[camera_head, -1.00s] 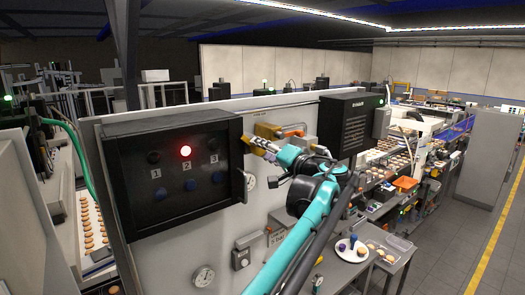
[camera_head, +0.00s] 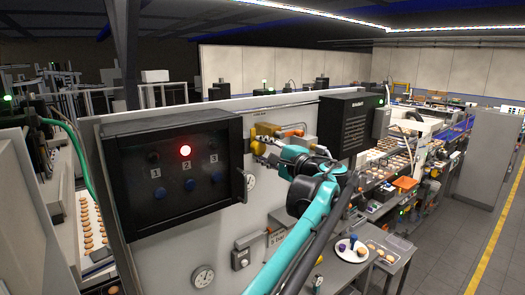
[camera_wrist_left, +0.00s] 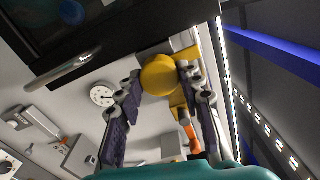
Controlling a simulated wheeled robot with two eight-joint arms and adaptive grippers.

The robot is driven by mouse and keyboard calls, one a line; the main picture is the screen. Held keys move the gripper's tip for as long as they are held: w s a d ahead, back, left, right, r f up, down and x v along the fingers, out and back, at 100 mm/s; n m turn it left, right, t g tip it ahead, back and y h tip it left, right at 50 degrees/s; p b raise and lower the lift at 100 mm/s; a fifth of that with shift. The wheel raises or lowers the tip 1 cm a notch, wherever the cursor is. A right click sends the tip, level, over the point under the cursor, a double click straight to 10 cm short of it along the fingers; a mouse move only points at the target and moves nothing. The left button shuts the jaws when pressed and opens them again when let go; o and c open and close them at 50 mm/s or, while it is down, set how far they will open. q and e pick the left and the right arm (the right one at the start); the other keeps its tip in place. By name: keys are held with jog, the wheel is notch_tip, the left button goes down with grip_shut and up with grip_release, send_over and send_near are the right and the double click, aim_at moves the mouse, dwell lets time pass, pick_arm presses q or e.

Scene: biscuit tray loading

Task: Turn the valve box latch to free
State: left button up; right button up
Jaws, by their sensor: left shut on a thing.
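The yellow latch (camera_head: 265,130) sits on the pale panel wall, just right of the black box. In the left wrist view its rounded yellow knob (camera_wrist_left: 158,75) lies between my fingertips. My left gripper (camera_head: 260,148) reaches up to it in the head view, where its fingers are small and partly hidden. In the wrist view my left gripper (camera_wrist_left: 159,84) is shut on the knob, with a finger on each side. An orange-ended part (camera_wrist_left: 191,138) shows behind the right finger. My right gripper is in neither view.
A black box (camera_head: 140,205) with numbered buttons and a lit red lamp (camera_head: 185,150) is left of the latch; its handle (camera_head: 250,181) sticks out nearby. A dark vented cabinet (camera_head: 350,125) is to the right. A dial (camera_head: 203,277) is below.

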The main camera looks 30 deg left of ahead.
pick_arm(q)
jog(key=shift+m, duration=0.3)
jog(key=o, duration=1.2)
jog(key=shift+c, duration=0.2)
jog(key=shift+d, duration=0.1)
jog(key=v, duration=1.1)
jog(key=shift+s+d, duration=0.15)
jog(key=shift+d, duration=0.2)
jog(key=shift+f, duration=0.1)
jog(key=shift+f, duration=0.1)
